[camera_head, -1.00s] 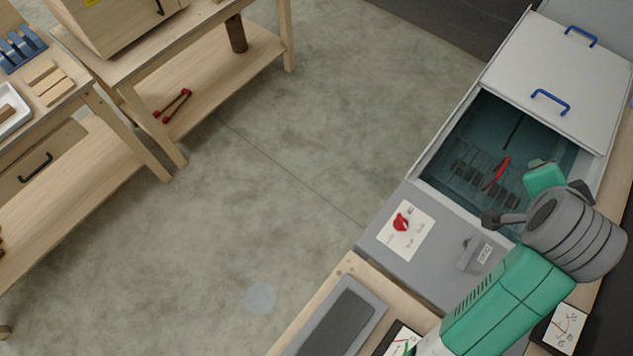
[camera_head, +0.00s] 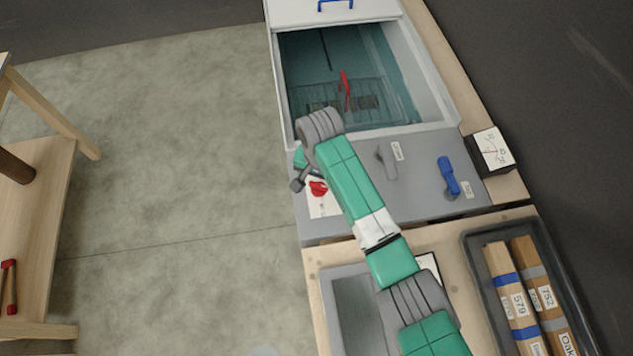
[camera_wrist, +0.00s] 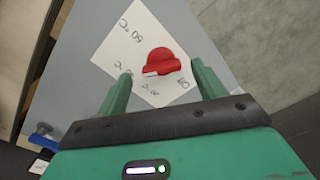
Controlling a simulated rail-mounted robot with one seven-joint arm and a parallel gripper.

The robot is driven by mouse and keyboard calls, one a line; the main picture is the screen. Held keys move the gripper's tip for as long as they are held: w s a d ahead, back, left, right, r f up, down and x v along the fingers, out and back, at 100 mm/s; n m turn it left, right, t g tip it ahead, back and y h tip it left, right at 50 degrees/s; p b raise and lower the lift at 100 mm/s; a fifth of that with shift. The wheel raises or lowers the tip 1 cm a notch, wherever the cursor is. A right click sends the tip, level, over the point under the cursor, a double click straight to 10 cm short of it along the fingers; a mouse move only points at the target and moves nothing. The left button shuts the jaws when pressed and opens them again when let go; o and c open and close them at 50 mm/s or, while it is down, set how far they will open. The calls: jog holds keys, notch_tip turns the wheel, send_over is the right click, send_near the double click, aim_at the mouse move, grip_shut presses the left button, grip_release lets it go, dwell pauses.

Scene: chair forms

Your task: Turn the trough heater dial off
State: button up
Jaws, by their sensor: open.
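The red heater dial (camera_head: 318,188) sits on a white label plate (camera_head: 325,207) at the left of the grey panel in front of the trough. In the wrist view the dial (camera_wrist: 160,62) has a white pointer mark on its lower left side, and the plate (camera_wrist: 112,50) carries temperature markings. My gripper (camera_wrist: 160,80) is open, with its two green fingers on either side of the dial in that view. Whether they touch it I cannot tell. In the head view my gripper (camera_head: 298,183) is small and partly hidden by my wrist, beside the dial.
The water trough (camera_head: 400,60) holds a wire basket with a red-handled item (camera_head: 345,88). A dark tray (camera_head: 475,245) holds labelled wood pieces. Open floor (camera_head: 170,170) lies left.

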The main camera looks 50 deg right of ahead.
jog(key=shift+f, duration=0.7)
jog(key=shift+w, duration=0.1)
jog(key=shift+c, duration=0.4)
jog(key=c, duration=0.9)
jog(key=shift+r, duration=0.1)
